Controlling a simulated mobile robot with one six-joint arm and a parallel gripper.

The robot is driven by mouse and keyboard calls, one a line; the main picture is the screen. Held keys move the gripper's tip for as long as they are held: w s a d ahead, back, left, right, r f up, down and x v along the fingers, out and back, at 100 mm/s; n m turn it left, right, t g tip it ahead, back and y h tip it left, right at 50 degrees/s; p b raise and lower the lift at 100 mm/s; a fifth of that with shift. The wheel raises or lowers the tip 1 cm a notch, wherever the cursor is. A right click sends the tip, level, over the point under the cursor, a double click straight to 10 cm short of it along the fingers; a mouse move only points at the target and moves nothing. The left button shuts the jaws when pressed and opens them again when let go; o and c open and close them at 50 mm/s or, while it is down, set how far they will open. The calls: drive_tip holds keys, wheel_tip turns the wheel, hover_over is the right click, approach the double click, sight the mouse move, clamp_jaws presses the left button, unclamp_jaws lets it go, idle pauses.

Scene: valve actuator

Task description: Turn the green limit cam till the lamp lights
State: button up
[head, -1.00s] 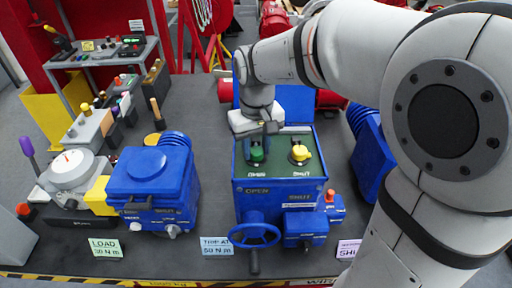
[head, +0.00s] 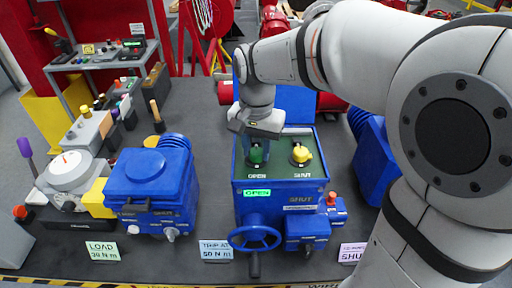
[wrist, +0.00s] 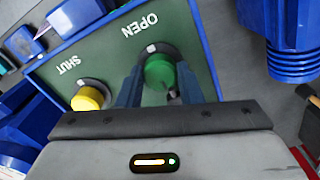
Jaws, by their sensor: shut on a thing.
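The green limit cam (head: 257,155) stands on the dark green panel (head: 277,167) of the blue actuator, above the word OPEN. My gripper (head: 258,146) comes down on it from above. In the wrist view the green cam (wrist: 159,71) sits between my two fingers, and my gripper (wrist: 160,80) is shut on it. The OPEN lamp (head: 257,193) on the actuator's front face is lit bright green. The SHUT lamp (head: 301,200) beside it is dark. The yellow cam (head: 301,154) stands to the right on the same panel, apart from my gripper.
A blue handwheel (head: 254,235) sticks out at the actuator's front. Another blue actuator (head: 150,180) stands to the left, beside a round dial gauge (head: 70,168). A blue ribbed housing (head: 372,155) is close on the right. Bench surface between the two actuators is clear.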

sight(257, 151)
idle(0.3)
drive_tip(key=o, duration=1)
drive_tip(key=shift+r, duration=0.1)
wheel_tip(257, 151, up, 8)
drive_tip(key=shift+f+b, duration=0.15)
drive_tip(key=shift+b, duration=0.25)
drive_tip(key=s+d+f, duration=0.1)
drive_tip(key=s+d, duration=0.1)
drive_tip(key=d, duration=0.1)
drive_tip(key=s+d+f+n+t, duration=0.1)
drive_tip(key=s+d+f, duration=0.1)
drive_tip(key=s, duration=0.1)
drive_tip(key=s+d+f+n+t, duration=0.1)
drive_tip(key=s+d, duration=0.1)
drive_tip(key=d, duration=0.1)
drive_tip(key=shift+s+d+f, duration=0.15)
drive_tip(key=shift+s+d, duration=0.1)
drive_tip(key=shift+d, duration=0.05)
drive_tip(key=s+d+f, duration=0.1)
drive_tip(key=s+d+f+n+t, duration=0.1)
drive_tip(key=s+f, duration=0.1)
drive_tip(key=s+d+f+n, duration=0.1)
drive_tip(key=s, duration=0.1)
drive_tip(key=shift+s+d+f, duration=0.15)
drive_tip(key=shift+d+f, duration=0.1)
drive_tip(key=shift+f, duration=0.15)
